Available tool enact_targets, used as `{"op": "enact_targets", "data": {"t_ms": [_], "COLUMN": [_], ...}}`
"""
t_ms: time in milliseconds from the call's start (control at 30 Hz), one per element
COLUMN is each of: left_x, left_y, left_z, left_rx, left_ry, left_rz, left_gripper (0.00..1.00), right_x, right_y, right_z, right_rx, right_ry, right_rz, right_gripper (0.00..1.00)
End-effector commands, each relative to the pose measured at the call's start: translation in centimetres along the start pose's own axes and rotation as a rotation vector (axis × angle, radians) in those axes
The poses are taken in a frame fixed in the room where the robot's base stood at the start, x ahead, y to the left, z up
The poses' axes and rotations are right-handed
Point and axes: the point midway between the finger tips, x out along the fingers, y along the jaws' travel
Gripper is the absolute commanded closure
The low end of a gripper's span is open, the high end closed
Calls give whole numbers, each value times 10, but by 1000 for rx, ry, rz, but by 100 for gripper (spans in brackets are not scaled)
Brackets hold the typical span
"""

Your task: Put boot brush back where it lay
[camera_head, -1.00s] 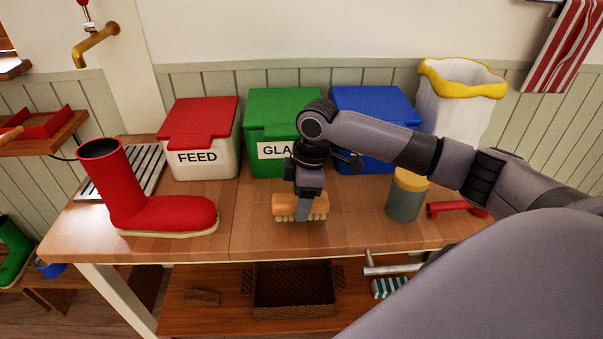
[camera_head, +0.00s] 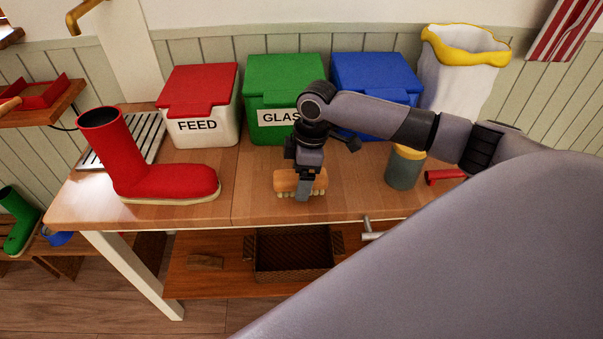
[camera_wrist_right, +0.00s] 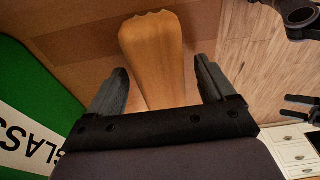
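The boot brush (camera_head: 287,181) has an orange-brown wooden back and pale bristles facing down. It is at the front middle of the wooden bench top (camera_head: 252,204). My right gripper (camera_head: 303,188) reaches down from above with its fingers on either side of the brush, one finger crossing its front face. In the right wrist view the brush's wooden body (camera_wrist_right: 155,55) lies between the two fingers (camera_wrist_right: 162,82), close to both. The bristles are at or just above the bench; I cannot tell if they touch. My left gripper does not show in the head view.
A red boot (camera_head: 165,178) stands left of the brush; a grey canister (camera_head: 402,170) and red object (camera_head: 443,176) are to its right. Red-lidded FEED (camera_head: 197,130), green (camera_head: 284,75) and blue (camera_head: 375,75) bins stand behind. Bare bench lies between boot and brush.

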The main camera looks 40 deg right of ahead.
Motion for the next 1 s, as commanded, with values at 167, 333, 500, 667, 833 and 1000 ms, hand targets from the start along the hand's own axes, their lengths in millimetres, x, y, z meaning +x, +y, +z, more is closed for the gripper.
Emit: {"op": "enact_targets", "data": {"t_ms": [167,333,500,667,833,1000], "left_x": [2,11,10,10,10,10], "left_y": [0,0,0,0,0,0], "left_z": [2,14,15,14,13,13], "left_rx": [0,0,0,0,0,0], "left_ry": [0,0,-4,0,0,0], "left_rz": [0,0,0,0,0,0], "left_gripper": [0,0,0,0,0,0], "right_x": [1,4,-30,-56,-70,-72], "right_y": [0,1,1,0,-1,-1], "right_z": [0,1,-1,-3,-3,-3], "right_rx": [0,0,-1,-1,0,0], "right_ry": [0,0,3,3,2,1], "right_rz": [1,3,4,2,0,-1], "right_gripper": [17,17,17,17,17,17]}}
